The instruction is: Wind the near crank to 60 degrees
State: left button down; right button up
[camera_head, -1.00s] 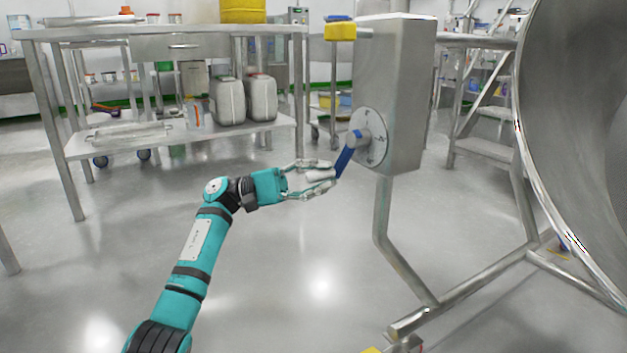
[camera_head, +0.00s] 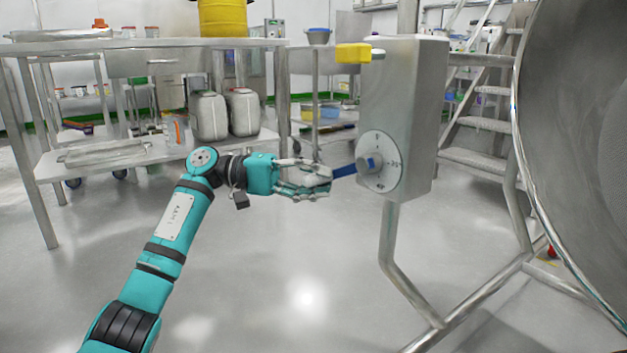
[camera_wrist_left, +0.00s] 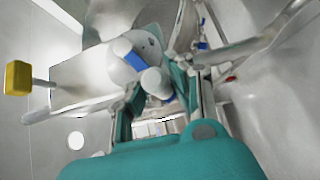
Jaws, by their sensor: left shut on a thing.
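The crank is a blue arm (camera_head: 345,171) on a grey hub in front of a round, pale marked dial (camera_head: 388,174). The dial sits on the face of a steel box (camera_head: 408,110). The crank arm points left and slightly down from its hub; the dial's marks are too small to read. My left gripper (camera_head: 318,178) is shut on the crank's pale handle, and its fingers hide most of it. In the left wrist view, the pale handle (camera_wrist_left: 156,82) shows between the fingers, with the blue arm (camera_wrist_left: 135,61) behind it. My right gripper is not in view.
A yellow block (camera_head: 353,53) sticks out left from the box top. A steel table (camera_head: 130,44) with a lower shelf and pale canisters (camera_head: 209,117) stands at the left. A large steel drum (camera_head: 580,150) and support legs (camera_head: 470,300) are at the right. The floor below is clear.

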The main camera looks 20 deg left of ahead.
pick_arm(q)
jog(key=shift+f, duration=0.1)
jog(key=c, duration=1.2)
grip_release()
jog(key=shift+o, duration=0.2)
jog(key=s+a, duration=0.1)
jog(key=a, duration=1.1)
jog(key=shift+s+r, duration=0.2)
